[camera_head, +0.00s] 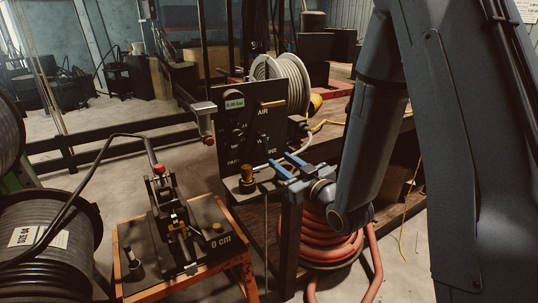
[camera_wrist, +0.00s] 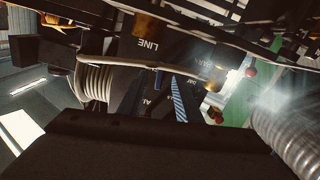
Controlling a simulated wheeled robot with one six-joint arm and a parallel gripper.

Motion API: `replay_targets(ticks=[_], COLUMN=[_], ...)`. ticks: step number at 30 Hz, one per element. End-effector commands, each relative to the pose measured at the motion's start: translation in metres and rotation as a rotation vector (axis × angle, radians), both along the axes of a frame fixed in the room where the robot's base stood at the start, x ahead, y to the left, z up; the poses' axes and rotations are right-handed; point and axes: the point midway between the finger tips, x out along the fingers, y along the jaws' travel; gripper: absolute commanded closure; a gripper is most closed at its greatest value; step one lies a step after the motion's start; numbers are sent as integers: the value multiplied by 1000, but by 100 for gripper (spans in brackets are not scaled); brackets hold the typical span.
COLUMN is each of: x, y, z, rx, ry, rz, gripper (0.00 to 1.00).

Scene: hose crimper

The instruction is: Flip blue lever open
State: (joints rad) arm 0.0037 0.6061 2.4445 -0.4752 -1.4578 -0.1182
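My gripper (camera_head: 284,160) is in front of the lower right of a dark control panel (camera_head: 232,130). Its two blue fingers point left toward the panel with a gap between them, and no held object shows. A striped blue finger (camera_wrist: 179,100) also shows in the wrist view, which looks upside down onto the panel. The panel carries partly legible white lettering, including "AIR" and, in the wrist view, "LINE". Contact with the panel cannot be told.
A brass fitting (camera_head: 247,174) stands just left of the fingers. A red coiled hose (camera_head: 332,243) lies below my gripper. An orange-framed stand with a crimping tool (camera_head: 172,215) is at the lower left. A pale hose reel (camera_head: 287,78) is behind the panel.

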Motion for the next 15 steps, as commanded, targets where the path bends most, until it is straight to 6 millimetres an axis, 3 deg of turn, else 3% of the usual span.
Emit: replay_targets(ticks=[5, 15], x=[5, 49], y=[6, 29], z=[4, 5], rx=[16, 16], ry=[-31, -30], rz=[13, 11], gripper=[69, 69])
